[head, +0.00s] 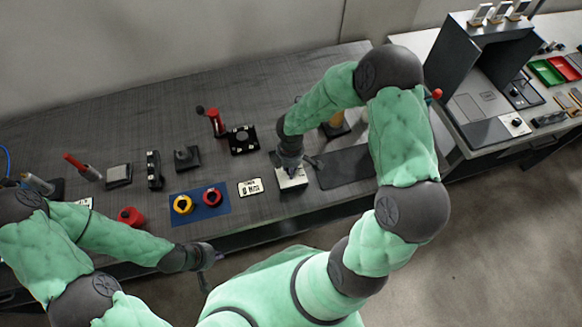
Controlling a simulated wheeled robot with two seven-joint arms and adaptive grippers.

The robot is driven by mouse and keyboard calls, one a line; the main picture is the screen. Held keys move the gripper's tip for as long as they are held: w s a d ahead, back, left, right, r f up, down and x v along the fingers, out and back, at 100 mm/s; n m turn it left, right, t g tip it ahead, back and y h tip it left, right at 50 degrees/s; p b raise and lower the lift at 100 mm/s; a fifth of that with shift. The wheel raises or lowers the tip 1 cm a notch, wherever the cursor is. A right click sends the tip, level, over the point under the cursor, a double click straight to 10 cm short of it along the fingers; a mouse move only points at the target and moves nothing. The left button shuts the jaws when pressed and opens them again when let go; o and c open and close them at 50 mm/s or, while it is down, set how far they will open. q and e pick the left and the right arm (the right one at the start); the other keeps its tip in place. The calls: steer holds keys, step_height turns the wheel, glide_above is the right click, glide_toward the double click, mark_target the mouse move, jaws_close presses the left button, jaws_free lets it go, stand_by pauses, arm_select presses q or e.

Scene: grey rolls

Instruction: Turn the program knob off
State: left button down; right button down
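A small white box (293,183) sits near the front edge of the dark table. My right gripper (291,168) points down at its top and hides whatever is there, so I cannot tell whether a program knob is under the fingers or whether they touch it. A white label plate (250,187) with dark print lies just left of the box; the print is too small to read. My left gripper (208,257) hangs in front of the table edge, away from the box. Its fingers are too small and dark to judge.
Left of the label, a blue plate (222,206) carries a yellow and a red round control. A red-handled lever (216,122) and a black block (242,140) stand behind. A dark flat mat (345,168) lies right of the box. A second table with a grey housing (463,57) stands right.

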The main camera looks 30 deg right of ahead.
steer(key=shift+w+a+r, duration=0.1)
steer(key=shift+w, duration=0.1)
steer(key=c, duration=1)
jaws_free()
steer(key=shift+o, duration=0.2)
steer(key=shift+a, duration=0.1)
steer(key=shift+s, duration=0.1)
steer(key=shift+r, duration=0.15)
step_height(320, 180, up, 12)
steer(key=shift+f, duration=0.2)
